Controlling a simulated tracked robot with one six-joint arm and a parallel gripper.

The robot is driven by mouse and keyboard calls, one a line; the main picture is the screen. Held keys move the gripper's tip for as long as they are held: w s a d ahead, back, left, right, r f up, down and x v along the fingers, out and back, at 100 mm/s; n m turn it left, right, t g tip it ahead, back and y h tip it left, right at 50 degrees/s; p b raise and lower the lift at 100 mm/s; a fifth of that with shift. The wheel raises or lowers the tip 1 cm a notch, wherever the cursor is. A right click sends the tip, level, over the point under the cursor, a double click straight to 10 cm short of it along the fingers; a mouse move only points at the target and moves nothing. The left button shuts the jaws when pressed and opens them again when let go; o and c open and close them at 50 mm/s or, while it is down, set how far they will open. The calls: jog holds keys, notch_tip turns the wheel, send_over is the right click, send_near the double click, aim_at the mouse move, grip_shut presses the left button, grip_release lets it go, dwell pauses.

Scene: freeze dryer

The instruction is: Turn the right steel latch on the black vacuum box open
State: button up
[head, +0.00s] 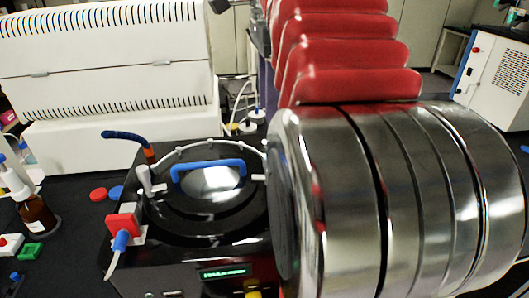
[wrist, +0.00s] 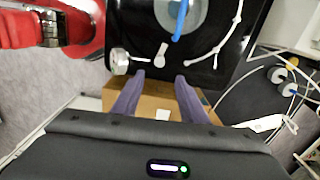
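The black vacuum box (head: 190,255) stands left of my arm in the head view, its round lid topped by a blue handle (head: 208,164). A small part of the right steel latch (head: 259,177) shows beside my arm. In the wrist view this latch (wrist: 160,54) is a short pale lever near the box's edge, close to the end of the blue handle (wrist: 181,18). My gripper (wrist: 159,76) has its two purple fingers apart and empty. They point at the box edge, with the latch just beyond and between them, apparently untouched. My arm hides the gripper in the head view.
A round steel knob (wrist: 119,61) sits left of the latch in the wrist view. A brown surface (wrist: 155,103) shows under the fingers. The left latch (head: 150,181) and a brown bottle (head: 36,214) stand farther left.

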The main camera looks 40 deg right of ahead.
notch_tip(320, 180, down, 13)
jog(key=shift+f, duration=0.1)
dwell(0.6)
jog(key=shift+c, duration=0.4)
grip_shut()
